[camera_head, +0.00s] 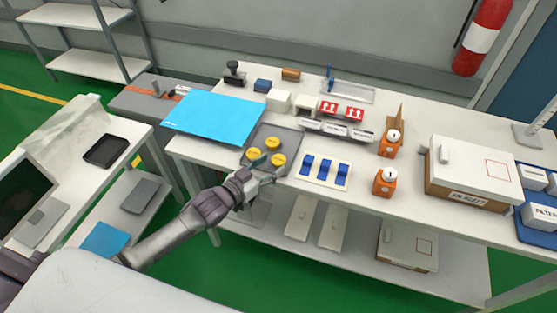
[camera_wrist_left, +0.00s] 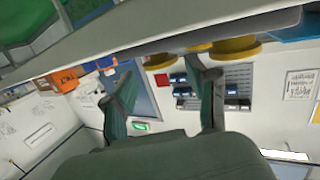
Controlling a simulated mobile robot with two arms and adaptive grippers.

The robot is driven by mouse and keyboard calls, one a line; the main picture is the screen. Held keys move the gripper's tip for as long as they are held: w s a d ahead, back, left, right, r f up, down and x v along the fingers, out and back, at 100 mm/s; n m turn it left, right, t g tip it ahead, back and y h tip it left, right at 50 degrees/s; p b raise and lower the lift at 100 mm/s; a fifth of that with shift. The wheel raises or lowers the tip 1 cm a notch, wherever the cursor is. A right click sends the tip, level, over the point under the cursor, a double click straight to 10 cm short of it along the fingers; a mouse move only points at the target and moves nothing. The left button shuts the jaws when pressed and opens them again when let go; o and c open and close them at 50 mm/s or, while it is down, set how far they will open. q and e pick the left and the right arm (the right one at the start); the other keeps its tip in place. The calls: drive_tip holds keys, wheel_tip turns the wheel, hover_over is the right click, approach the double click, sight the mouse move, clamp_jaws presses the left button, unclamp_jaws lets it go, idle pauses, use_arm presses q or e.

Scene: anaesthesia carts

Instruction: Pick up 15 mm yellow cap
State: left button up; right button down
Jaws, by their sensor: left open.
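Three round yellow caps sit on a dark grey tray (camera_head: 291,138) near the front left of the white table: a left cap (camera_head: 253,154), a back cap (camera_head: 272,143) and a right cap (camera_head: 278,160). I cannot tell which is 15 mm. My left gripper (camera_head: 262,175) is open and empty at the tray's front edge, just in front of the caps. In the left wrist view the open fingers (camera_wrist_left: 165,95) show below a yellow cap (camera_wrist_left: 236,48), with more yellow partly cut off beside it. My right gripper is not in view.
A blue sheet (camera_head: 213,117) lies left of the tray. A white holder with blue pieces (camera_head: 324,171) stands close on the right. Orange dispensers (camera_head: 384,183) and a box (camera_head: 470,175) stand farther right. A lower shelf (camera_head: 350,250) runs under the table.

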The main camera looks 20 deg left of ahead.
sight(279, 159)
use_arm(q)
drive_tip(key=x, duration=0.4)
drive_tip(key=shift+w+f, duration=0.2)
drive_tip(key=shift+f, duration=0.05)
drive_tip(key=shift+c, duration=0.3)
drive_tip(key=c, duration=0.6)
